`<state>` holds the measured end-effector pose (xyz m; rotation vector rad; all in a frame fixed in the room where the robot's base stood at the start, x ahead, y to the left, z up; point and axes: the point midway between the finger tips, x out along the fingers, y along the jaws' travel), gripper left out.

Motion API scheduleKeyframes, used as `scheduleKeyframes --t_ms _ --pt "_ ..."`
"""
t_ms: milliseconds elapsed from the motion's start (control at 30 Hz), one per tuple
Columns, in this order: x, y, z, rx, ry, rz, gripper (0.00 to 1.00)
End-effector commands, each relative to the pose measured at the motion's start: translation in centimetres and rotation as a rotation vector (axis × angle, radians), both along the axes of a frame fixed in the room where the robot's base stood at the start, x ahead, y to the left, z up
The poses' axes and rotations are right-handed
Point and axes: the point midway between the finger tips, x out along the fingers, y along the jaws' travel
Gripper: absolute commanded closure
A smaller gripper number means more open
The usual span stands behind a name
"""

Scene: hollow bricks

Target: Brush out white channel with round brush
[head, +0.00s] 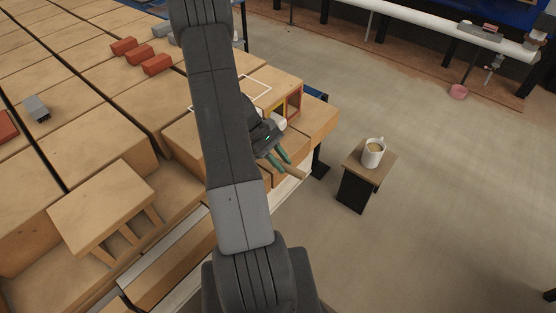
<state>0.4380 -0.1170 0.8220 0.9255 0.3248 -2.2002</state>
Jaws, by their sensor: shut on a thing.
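My gripper (277,158) is at the right end of the wooden blocks, its green-tipped fingers shut on a light wooden stick (293,171), which I take to be the handle of the round brush. The brush head is not visible. Just behind the gripper is a wooden block (279,84) with coloured frames on its end face. A red-framed opening (294,101) and a yellow edge beside it show there. A small white patch (278,122) shows beside the gripper; I cannot tell whether it is the white channel's rim. My arm and gripper hide the rest of that face.
A mug (373,152) stands on a small side stand (367,164) to the right. Red bricks (140,56) and a grey piece (37,108) lie on the wooden blocks at left. The floor beyond the stand is largely open.

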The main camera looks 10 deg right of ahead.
Motion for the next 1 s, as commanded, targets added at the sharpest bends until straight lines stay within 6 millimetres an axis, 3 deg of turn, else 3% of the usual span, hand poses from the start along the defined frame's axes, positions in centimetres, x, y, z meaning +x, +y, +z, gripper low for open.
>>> scheduleKeyframes --t_ms 1000 --pt "-5.3 -4.5 0.0 0.000 0.001 -0.001 0.94"
